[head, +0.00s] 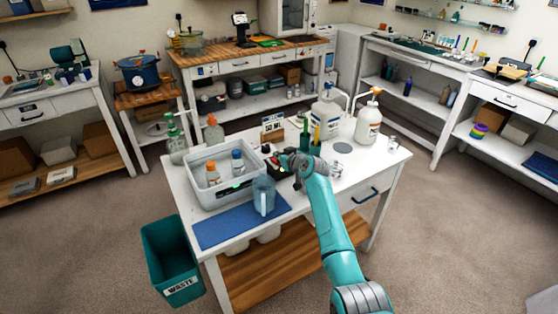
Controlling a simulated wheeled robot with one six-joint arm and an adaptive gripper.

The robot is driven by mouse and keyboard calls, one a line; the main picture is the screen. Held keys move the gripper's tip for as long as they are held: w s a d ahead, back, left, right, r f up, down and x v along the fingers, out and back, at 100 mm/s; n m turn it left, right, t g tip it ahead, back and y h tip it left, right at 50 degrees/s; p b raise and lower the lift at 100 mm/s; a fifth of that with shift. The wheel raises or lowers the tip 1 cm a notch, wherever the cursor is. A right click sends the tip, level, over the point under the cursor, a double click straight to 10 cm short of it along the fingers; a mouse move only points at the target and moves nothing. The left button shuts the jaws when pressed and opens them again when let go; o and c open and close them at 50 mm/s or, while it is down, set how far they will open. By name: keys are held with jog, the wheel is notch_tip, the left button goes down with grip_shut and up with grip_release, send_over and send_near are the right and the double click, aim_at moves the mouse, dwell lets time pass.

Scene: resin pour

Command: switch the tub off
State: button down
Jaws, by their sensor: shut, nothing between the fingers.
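A pale, see-through tub (205,196) stands on the left of the white table, with an orange-capped bottle (213,174) and a blue-capped bottle (238,162) in it. A small green mark shows on its front wall. A dark box with a red part (273,168) lies just right of the tub. I cannot tell whether it belongs to the tub. My gripper (283,160) is shut and empty, over or beside this box. Whether it touches the box is too small to tell. No switch shows clearly, and my gripper and wrist hide part of this spot.
A pen cup (315,147) and large pump bottles (327,120) stand behind and right of my gripper. A teal waste bin (172,262) is on the floor at left. The table's right front is mostly clear.

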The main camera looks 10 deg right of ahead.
jog(key=shift+s+f, duration=0.15)
jog(key=shift+f, duration=0.7)
jog(key=shift+s+f, duration=0.1)
jog(key=shift+f, duration=0.35)
jog(key=shift+r, duration=0.1)
jog(key=shift+r, duration=0.75)
